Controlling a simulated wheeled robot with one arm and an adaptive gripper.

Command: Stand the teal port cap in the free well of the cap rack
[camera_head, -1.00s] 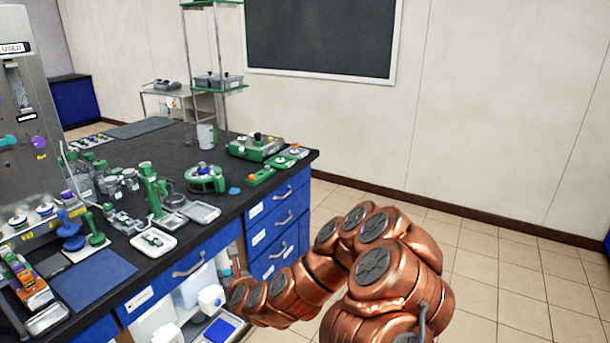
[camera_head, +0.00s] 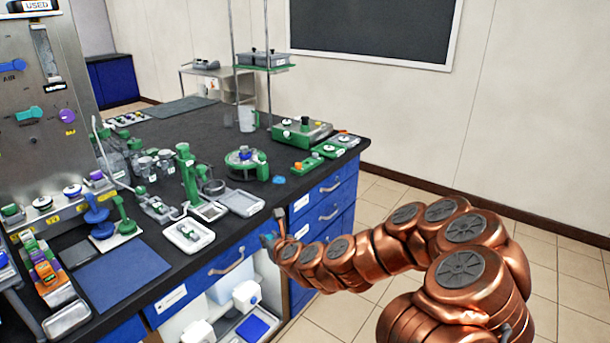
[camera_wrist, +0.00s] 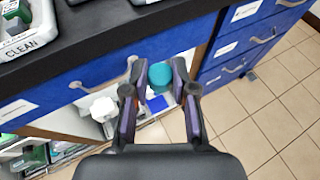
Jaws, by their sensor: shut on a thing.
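In the wrist view the teal port cap (camera_wrist: 160,75) is held between the two fingertips of my gripper (camera_wrist: 159,68), in front of the blue drawer fronts and just beyond the bench's front edge.
The black bench top (camera_head: 205,130) carries a white tray (camera_head: 189,235), a grey tray (camera_head: 241,202), a green stand (camera_head: 187,175) and a green round holder (camera_head: 245,160). A blue mat (camera_head: 122,277) lies front left. An open shelf bay is below. The floor at right is clear.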

